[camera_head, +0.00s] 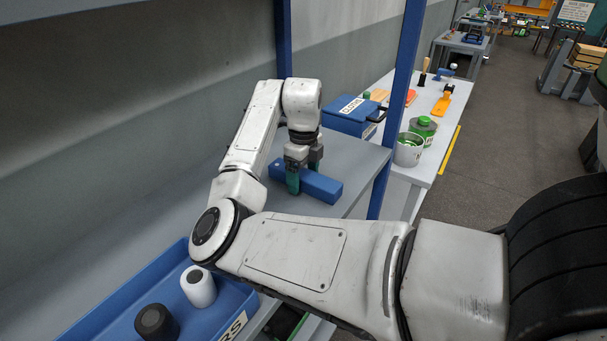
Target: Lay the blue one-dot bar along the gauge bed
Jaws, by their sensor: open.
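The blue bar (325,188) lies on a grey shelf surface, running from upper left to lower right. A small pale dot shows near its left end. My gripper (304,177) points down at the bar, left of its middle, with its jaws open. The teal near finger is in front of the bar, and the other finger is on the far side, partly hidden. I cannot tell whether either finger touches the bar. I cannot make out the gauge bed in this view; my arm hides part of the shelf.
A blue post (395,110) rises at the shelf's right edge. A blue lidded case (348,121) stands behind. A blue tray (112,310) with a white and a black cylinder is at lower left. A white table (424,172) with cans lies beyond the post.

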